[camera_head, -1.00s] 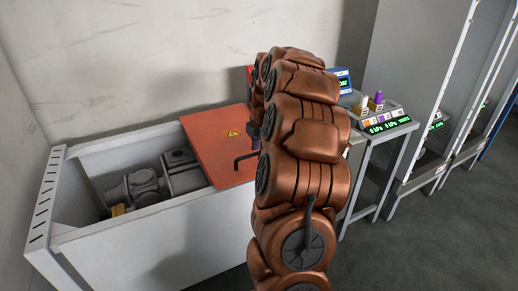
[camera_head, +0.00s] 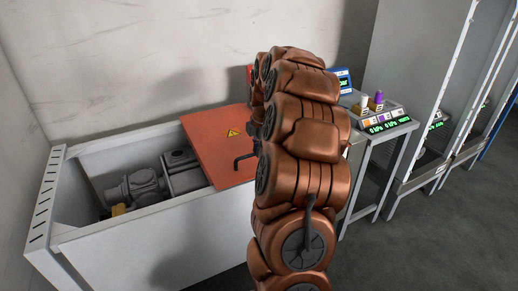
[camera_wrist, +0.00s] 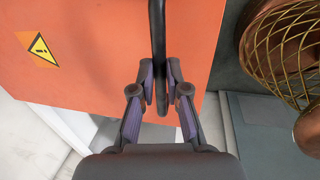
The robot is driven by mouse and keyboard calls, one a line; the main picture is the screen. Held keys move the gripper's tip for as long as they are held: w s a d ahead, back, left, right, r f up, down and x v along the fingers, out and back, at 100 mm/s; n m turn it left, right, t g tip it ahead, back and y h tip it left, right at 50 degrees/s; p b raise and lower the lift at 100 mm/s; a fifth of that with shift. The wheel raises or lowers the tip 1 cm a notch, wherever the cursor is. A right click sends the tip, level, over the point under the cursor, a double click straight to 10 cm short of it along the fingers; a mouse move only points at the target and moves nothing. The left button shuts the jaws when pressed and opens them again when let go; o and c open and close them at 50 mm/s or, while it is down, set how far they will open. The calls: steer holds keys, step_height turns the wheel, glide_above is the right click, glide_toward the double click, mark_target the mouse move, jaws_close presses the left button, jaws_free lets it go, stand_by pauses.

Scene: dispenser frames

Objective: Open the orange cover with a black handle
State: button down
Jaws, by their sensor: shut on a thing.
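The orange cover (camera_head: 212,150) with a yellow warning triangle lies across the right part of the white box in the head view. Its orange face also fills much of the wrist view (camera_wrist: 95,75). The black handle (camera_head: 244,161) shows near the cover's front right edge, partly behind my arm. In the wrist view the handle (camera_wrist: 158,35) runs down between the fingers. My gripper (camera_wrist: 161,88) is shut on the handle, one finger on each side. My arm hides the right part of the cover in the head view.
The white box (camera_head: 150,225) is open on its left, with grey machinery (camera_head: 140,187) inside. A stand with a control panel (camera_head: 388,125) is right of my arm. A brown mesh-covered round part (camera_wrist: 285,55) is at the right in the wrist view. Grey floor (camera_head: 430,230) is clear at the right.

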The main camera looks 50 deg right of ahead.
steer(key=shift+a, duration=0.1)
steer(key=w+a, duration=0.3)
steer(key=a, duration=0.7)
steer(key=w+a, duration=0.4)
steer(key=a, duration=0.6)
steer(key=w+a, duration=0.4)
steer(key=a, duration=0.7)
steer(key=c, duration=1.2)
jaws_free()
steer(key=r, duration=0.4)
steer(key=s+r, duration=0.1)
steer(key=r, duration=0.3)
steer(key=s+r, duration=0.1)
steer(key=r, duration=0.2)
steer(key=shift+s+a+r, duration=0.2)
steer(key=shift+a+r, duration=0.2)
